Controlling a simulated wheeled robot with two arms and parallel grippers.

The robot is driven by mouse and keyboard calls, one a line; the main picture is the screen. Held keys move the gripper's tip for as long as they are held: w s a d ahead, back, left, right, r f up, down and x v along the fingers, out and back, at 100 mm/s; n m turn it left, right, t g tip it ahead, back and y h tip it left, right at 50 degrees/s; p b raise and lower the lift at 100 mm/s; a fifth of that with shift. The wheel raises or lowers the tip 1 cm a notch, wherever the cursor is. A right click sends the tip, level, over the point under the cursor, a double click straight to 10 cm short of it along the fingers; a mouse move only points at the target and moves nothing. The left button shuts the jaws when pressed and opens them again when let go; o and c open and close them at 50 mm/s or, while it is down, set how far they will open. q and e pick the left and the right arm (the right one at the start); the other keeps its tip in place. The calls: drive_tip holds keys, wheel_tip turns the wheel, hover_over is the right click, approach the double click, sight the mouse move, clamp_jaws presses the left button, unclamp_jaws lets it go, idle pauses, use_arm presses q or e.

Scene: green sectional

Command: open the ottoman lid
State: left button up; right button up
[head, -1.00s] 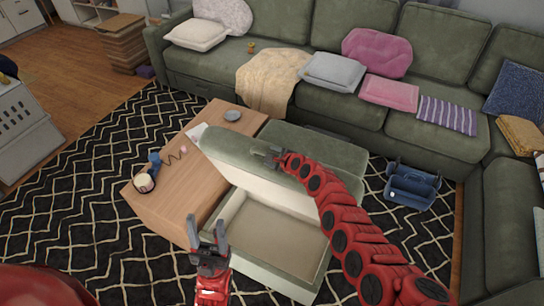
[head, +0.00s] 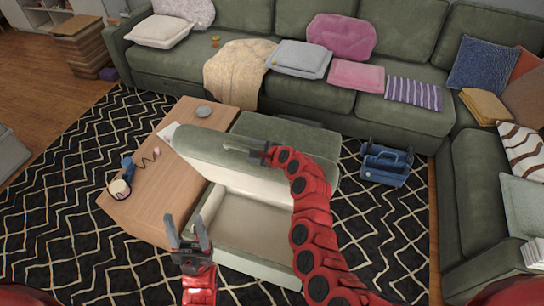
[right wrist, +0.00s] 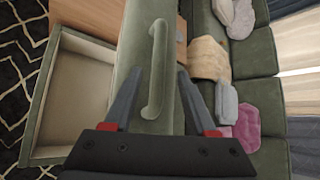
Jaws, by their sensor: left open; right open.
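The green ottoman's box (head: 262,266) stands open, with its beige inside showing and looking empty. Its lid (head: 205,148) is raised and tilted up at the far side of the box, pale underside toward me. My right gripper (head: 240,150) is at the lid's upper edge. In the right wrist view, the open fingers (right wrist: 160,72) are on either side of the lid's green handle (right wrist: 156,75), not closed on it. I cannot tell whether they touch it. My left gripper (head: 187,228) is open and empty, in front of the box's left corner.
A wooden coffee table (head: 160,185) stands close along the ottoman's left side. Another green cushioned block (head: 285,132) is behind the lid. A blue carrier (head: 386,165) sits on the patterned rug at right. The green sectional (head: 350,105) spans the back and right.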

drive_tip(key=b+v, duration=0.2)
drive_tip(key=v, duration=0.8)
drive_tip(key=shift+s+d, duration=0.15)
drive_tip(key=shift+s, duration=0.05)
idle(0.3)
